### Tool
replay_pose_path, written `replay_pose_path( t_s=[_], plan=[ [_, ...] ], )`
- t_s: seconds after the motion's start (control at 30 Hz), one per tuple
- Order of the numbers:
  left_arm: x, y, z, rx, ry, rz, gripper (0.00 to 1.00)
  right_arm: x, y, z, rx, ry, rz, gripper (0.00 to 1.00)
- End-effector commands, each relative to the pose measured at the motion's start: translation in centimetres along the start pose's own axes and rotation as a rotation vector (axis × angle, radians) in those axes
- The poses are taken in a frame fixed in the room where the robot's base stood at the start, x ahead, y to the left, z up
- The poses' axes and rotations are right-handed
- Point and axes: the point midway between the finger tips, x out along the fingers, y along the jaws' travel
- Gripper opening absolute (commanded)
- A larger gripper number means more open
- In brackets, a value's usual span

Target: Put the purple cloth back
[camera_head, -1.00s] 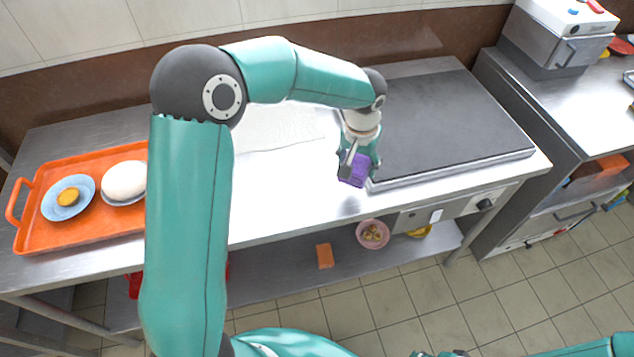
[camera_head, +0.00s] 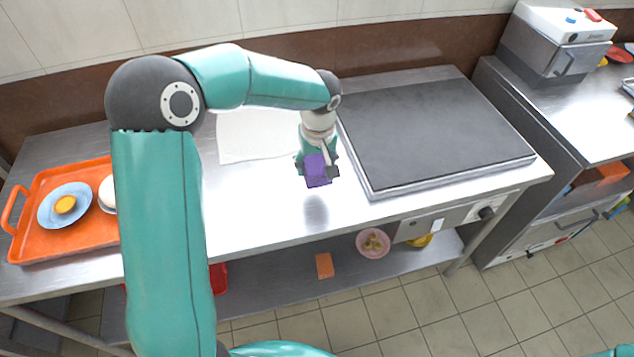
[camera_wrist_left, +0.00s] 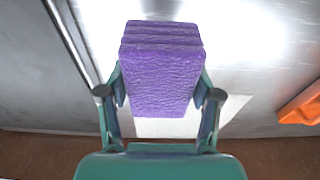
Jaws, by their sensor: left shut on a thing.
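The purple cloth (camera_head: 317,171) is a small folded block, held in my left gripper (camera_head: 318,162) over the steel counter, just left of the dark griddle. In the left wrist view the purple cloth (camera_wrist_left: 160,70) fills the space between the two fingers of my left gripper (camera_wrist_left: 160,95), which are shut on its sides. I cannot tell its exact height above the counter. A white flat sheet (camera_head: 255,135) lies on the counter behind and left of the gripper. My right gripper does not show; only a bit of teal arm is at the lower right.
The griddle (camera_head: 430,130) stands right of the gripper. An orange tray (camera_head: 85,240) with a blue plate (camera_head: 64,205) is at the left. A lower shelf (camera_head: 290,285) holds a pink bowl (camera_head: 373,243) and an orange block (camera_head: 324,265). Bare counter (camera_head: 250,205) lies left of the cloth.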

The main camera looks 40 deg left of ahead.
Motion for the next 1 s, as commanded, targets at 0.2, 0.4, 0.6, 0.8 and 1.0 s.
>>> replay_pose_path(
  t_s=[0.2,0.4,0.6,0.8,1.0],
  plan=[
    [2.7,0.0,0.4,0.000,0.001,0.000,0.31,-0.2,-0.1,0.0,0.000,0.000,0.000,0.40],
    [4.5,-0.1,0.8,0.001,-0.003,-0.002,0.31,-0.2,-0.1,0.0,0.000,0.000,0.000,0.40],
    [6.9,0.0,1.0,0.001,0.000,0.000,0.31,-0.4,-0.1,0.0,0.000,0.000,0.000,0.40],
    [7.1,0.1,1.0,0.001,0.001,0.002,0.31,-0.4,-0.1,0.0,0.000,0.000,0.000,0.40],
    [7.3,0.1,1.1,0.001,0.001,0.001,0.65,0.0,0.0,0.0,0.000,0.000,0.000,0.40]
  ],
)
